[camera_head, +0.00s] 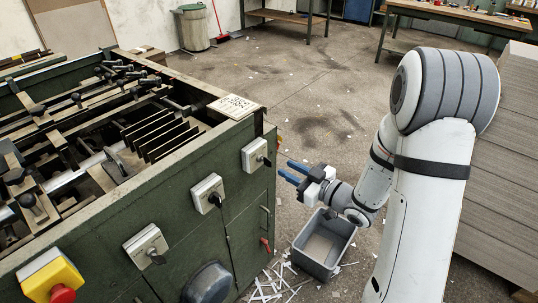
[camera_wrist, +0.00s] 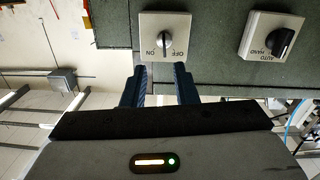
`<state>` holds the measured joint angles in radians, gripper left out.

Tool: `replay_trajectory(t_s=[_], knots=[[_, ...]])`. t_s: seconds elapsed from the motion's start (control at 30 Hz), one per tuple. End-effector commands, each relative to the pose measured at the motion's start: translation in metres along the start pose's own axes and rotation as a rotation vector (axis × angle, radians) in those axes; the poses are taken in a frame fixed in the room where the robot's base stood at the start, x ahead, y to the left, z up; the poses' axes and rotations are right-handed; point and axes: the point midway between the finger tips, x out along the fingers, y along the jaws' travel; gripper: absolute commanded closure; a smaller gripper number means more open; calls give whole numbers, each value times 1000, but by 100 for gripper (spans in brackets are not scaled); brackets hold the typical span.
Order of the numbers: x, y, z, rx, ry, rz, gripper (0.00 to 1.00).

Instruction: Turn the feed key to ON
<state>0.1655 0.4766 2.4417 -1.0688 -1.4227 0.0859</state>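The feed key is a small black knob (camera_wrist: 164,41) on a light grey switch box (camera_wrist: 181,23) marked ON and OFF, upside down in the wrist view. In the head view this box (camera_head: 250,157) is the farthest on the green machine's side. I cannot tell for sure which mark the key points at. My gripper (camera_head: 288,172) has blue fingers and points at the box from the right, apart from it. In the wrist view its two fingers (camera_wrist: 160,78) are spread with nothing between them, and the key shows just beyond their tips.
An AUTO/HAND switch (camera_wrist: 281,42) sits beside the feed switch. Nearer along the green machine (camera_head: 105,215) are two more grey switches (camera_head: 203,186) and a yellow box with a red button (camera_head: 62,294). A grey bin (camera_head: 309,262) stands below my gripper. Stacked greyboard (camera_head: 505,180) is at right.

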Motion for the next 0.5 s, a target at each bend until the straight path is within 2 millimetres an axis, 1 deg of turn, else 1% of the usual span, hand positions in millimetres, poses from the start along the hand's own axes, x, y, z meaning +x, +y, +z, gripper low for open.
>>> replay_trajectory(t_s=[0.07, 0.17, 0.5], knots=[[1, -3, -3, 11, 29, -18, 74], [8, -5, -4, 14, 43, -28, 74], [60, -6, -7, 13, 42, -26, 74]])
